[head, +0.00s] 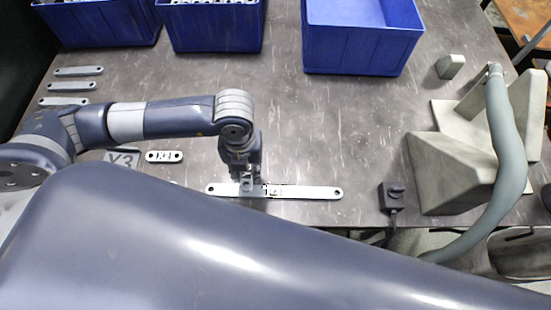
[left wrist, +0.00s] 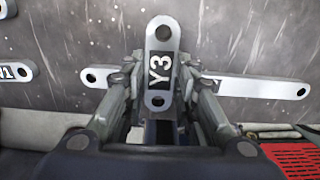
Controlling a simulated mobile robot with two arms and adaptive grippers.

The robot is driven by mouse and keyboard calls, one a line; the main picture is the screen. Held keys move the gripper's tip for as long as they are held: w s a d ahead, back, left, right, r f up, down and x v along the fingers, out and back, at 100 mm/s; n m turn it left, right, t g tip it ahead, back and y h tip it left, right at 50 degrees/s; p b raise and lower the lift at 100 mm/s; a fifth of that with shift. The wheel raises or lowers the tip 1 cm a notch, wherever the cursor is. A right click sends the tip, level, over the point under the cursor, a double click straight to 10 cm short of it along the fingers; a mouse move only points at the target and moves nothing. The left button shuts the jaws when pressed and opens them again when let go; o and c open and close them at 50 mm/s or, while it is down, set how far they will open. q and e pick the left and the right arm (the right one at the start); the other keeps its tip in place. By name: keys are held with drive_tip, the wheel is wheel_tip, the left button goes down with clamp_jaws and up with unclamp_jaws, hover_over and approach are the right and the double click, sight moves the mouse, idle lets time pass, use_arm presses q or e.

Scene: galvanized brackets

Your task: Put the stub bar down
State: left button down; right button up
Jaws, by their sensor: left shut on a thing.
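My left gripper (head: 246,181) is shut on a short light-grey bar marked Y3, which I take as the stub bar. In the left wrist view the stub bar (left wrist: 159,62) stands lengthwise between the fingers (left wrist: 158,92), a hole showing near each end. In the head view it is mostly hidden by the gripper. It crosses in front of a long flat bar (head: 312,192), which also shows in the left wrist view (left wrist: 262,86). I cannot tell whether the two bars touch. A grey patch marked Y3 (head: 122,157) lies left on the table. My right gripper is not in view.
Another short bar (head: 164,156) lies left of the gripper. Three blue bins (head: 362,48) stand along the back. Flat bars (head: 78,71) lie at far left. A dark switch box (head: 392,195) and a grey angled fixture (head: 455,170) are at right. The middle table is clear.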

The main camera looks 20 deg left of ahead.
use_arm(q)
hover_over(275, 167)
drive_tip(key=s+a, duration=0.2)
drive_tip(key=shift+w+d+f+b, duration=0.15)
drive_tip(key=shift+d+f+b, duration=0.15)
drive_tip(key=shift+b, duration=0.1)
drive_tip(key=shift+w+d, duration=0.45)
drive_tip(key=shift+w, duration=0.2)
drive_tip(key=f+b, duration=0.3)
drive_tip(key=shift+w+d+f, duration=0.25)
drive_tip(key=shift+f, duration=0.15)
drive_tip(key=shift+r, duration=0.1)
drive_tip(key=c, duration=1.7)
unclamp_jaws()
drive_tip(key=shift+f, duration=0.25)
drive_tip(key=o, duration=0.4)
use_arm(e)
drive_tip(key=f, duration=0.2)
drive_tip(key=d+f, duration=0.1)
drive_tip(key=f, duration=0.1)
use_arm(q)
drive_tip(key=shift+r, duration=0.1)
